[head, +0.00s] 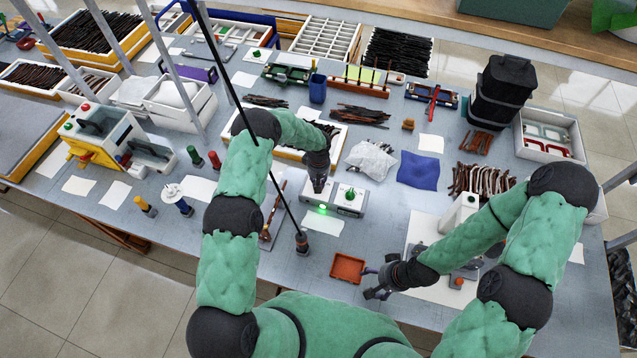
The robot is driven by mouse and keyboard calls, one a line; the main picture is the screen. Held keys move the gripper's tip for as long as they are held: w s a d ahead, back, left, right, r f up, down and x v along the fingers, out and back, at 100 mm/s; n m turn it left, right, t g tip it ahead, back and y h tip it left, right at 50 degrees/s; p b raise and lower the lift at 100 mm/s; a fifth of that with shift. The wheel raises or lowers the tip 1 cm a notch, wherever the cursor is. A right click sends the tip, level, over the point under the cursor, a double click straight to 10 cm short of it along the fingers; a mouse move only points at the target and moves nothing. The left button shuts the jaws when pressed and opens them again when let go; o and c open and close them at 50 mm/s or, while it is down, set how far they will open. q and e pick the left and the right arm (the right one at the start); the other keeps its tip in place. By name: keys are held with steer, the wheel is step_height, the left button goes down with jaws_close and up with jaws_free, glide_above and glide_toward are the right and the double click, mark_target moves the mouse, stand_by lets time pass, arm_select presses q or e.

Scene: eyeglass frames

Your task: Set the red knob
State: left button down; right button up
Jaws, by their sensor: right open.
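A small red-orange knob (458,283) shows on the device (466,270) at the front right, to the right of my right gripper. My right gripper (372,283) is open and empty, low over the table beside an orange tray (348,268). My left gripper (318,186) points down at the left part of a white control box (347,198); I cannot tell whether its fingers touch it. The box has a lit green lamp (322,210) and a green knob (350,193). Another small red knob (86,106) sits on the white and yellow machine (103,134) at the left.
A screwdriver-like tool (301,243) hangs or stands near my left arm. A blue cloth (420,169) and a clear plastic bag (370,160) lie behind the control box. A white block-shaped unit (460,213) stands near my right forearm. Trays of frames fill the back.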

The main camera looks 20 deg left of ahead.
arm_select(q)
steer(key=m+b, duration=0.4)
steer(key=shift+d+f+b, duration=0.15)
steer(key=shift+b, duration=0.2)
arm_select(e)
step_height(320, 180, down, 5)
steer(key=shift+f, duration=0.15)
arm_select(q)
steer(key=shift+s+d+m+b, duration=0.1)
steer(key=shift+m+b, duration=1.25)
steer(key=shift+m, duration=0.75)
arm_select(e)
steer(key=shift+f, duration=1.35)
arm_select(q)
steer(key=shift+r, duration=0.2)
arm_select(e)
steer(key=shift+f, duration=0.1)
arm_select(q)
steer(key=c, duration=1.1)
jaws_free()
step_height(320, 180, up, 12)
